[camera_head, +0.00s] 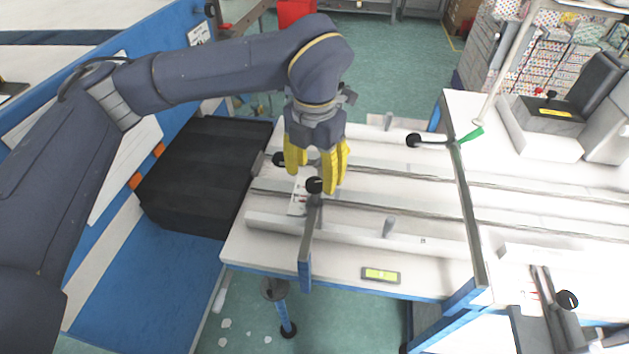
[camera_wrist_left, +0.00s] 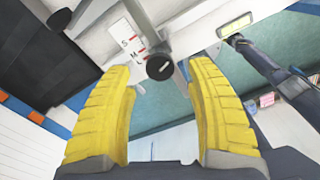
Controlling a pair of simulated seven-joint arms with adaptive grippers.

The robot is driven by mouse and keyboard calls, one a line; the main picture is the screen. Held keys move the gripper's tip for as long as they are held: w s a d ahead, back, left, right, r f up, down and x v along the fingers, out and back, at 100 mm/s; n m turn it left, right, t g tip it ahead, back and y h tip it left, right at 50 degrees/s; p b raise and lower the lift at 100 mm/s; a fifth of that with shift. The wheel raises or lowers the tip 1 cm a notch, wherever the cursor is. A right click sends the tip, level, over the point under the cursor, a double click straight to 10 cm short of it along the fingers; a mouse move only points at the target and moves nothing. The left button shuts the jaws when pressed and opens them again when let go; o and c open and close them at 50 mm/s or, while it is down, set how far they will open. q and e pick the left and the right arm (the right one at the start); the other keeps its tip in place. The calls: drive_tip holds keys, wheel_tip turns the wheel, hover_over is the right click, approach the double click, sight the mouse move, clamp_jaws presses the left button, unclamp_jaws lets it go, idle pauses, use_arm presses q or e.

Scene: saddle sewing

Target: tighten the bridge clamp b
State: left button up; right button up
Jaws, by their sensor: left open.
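My left gripper (camera_head: 316,172) comes down over the left part of the white worktable, its two yellow fingers spread apart and empty. A round black knob (camera_head: 314,185) on a grey upright clamp bar (camera_head: 308,235) is just below and between the fingertips. In the left wrist view, the knob (camera_wrist_left: 159,67) lies ahead of the open fingers (camera_wrist_left: 165,70), near the middle of the gap. I cannot tell whether a finger touches it. No label shows which clamp is b. My right gripper is not in view.
Other black knobs sit behind the left gripper (camera_head: 279,159), near the table's middle (camera_head: 413,140) and at the lower right (camera_head: 567,299). Long rails (camera_head: 400,205) cross the white table (camera_head: 340,275). A black box (camera_head: 205,170) stands to the left. A size scale (camera_wrist_left: 130,45) lies by the knob.

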sight(315, 182)
use_arm(q)
drive_tip(key=shift+f, duration=1.55)
drive_tip(key=shift+c, duration=0.2)
clamp_jaws()
